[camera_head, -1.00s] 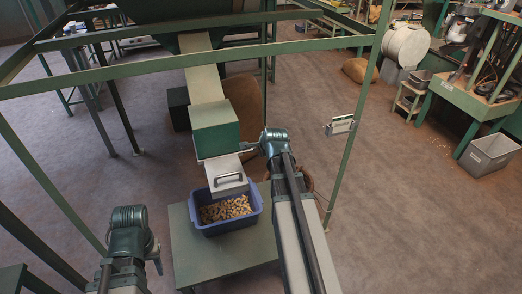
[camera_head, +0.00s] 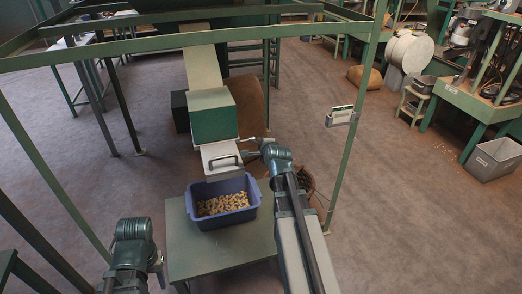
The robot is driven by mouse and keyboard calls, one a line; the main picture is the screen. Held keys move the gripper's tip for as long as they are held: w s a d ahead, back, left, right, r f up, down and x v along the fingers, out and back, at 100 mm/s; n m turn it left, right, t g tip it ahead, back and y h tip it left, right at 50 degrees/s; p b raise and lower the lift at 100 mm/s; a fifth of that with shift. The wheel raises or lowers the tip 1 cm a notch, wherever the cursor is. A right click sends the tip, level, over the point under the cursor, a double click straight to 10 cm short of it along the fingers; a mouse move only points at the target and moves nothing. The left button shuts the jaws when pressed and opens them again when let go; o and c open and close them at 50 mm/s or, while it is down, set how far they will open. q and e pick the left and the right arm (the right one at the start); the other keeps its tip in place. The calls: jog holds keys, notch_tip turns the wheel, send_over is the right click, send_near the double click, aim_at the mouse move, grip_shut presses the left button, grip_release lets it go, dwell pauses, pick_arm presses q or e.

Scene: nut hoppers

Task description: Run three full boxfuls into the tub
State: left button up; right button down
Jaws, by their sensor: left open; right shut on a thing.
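The green measuring box (camera_head: 213,116) sits under the pale chute (camera_head: 202,66). Below it a pale slide plate (camera_head: 213,151) with a dark handle (camera_head: 224,161) projects toward me. The blue tub (camera_head: 190,211) stands under the plate and holds a layer of nuts (camera_head: 223,204). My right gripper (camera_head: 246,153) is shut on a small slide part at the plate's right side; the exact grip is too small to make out. My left gripper (camera_head: 159,266) is open and empty, left of the table and apart from the tub.
The tub stands on a green table (camera_head: 222,247) with bare top in front. Green frame posts (camera_head: 352,120) and rails surround the station. A sack (camera_head: 364,77), a bench (camera_head: 480,95) and a grey bin (camera_head: 493,158) stand at the right. Floor between is mostly clear.

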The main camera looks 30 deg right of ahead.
notch_tip(320, 180, down, 7)
jog(key=s+t+b, duration=0.1)
jog(key=t+b, duration=0.1)
jog(key=b, duration=0.9)
jog(key=shift+s+a+f+t+h, duration=0.2)
jog(key=shift+a+t+h, duration=0.1)
jog(key=shift+h, duration=0.1)
jog(key=c, duration=0.8)
grip_release()
jog(key=shift+o, duration=1.4)
jog(key=shift+w+d+f, duration=0.1)
jog(key=shift+d, duration=0.05)
jog(key=shift+o, duration=0.3)
